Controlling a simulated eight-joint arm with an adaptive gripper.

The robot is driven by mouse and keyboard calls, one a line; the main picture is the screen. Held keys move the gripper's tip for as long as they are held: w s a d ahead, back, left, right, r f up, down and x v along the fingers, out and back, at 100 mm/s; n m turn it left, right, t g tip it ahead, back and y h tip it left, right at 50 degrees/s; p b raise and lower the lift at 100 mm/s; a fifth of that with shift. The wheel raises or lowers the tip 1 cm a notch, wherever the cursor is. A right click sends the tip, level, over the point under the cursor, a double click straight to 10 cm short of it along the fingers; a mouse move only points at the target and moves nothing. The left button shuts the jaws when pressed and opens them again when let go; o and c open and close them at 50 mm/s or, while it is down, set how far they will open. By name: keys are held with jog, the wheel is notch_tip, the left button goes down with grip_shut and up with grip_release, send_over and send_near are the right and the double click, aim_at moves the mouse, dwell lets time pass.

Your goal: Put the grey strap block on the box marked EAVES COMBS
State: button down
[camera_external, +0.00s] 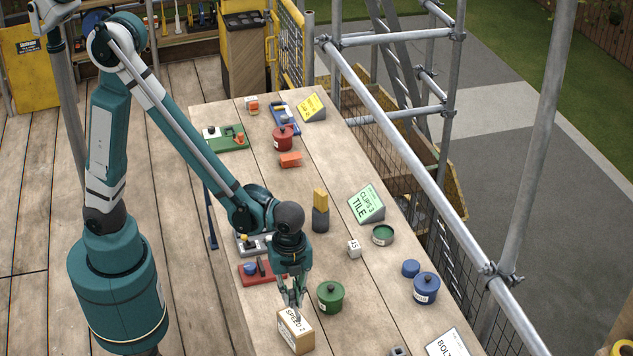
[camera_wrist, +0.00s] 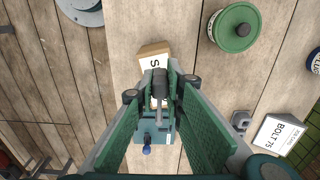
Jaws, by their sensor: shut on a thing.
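My gripper (camera_external: 295,305) is low over a cardboard box (camera_external: 296,338) at the table's near end, whose white label reads something like SPEED 2. The fingers cover part of the box's label (camera_wrist: 153,62). Another small grey block with a hollow (camera_external: 398,351) lies to the right, also in the wrist view (camera_wrist: 240,119). I cannot read EAVES COMBS on any label.
A green lidded pot (camera_external: 330,297) stands close right of my gripper. A red tray (camera_external: 262,272) lies to its left.

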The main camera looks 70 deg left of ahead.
aim_at(292, 304)
jog(key=shift+f, duration=2)
jog(key=shift+f+b, duration=0.2)
jog(key=shift+b, duration=0.1)
jog(key=c, duration=2.4)
grip_release()
jog(key=shift+r, duration=0.25)
jog(key=shift+r+p, duration=0.6)
jog(key=shift+r, duration=5.35)
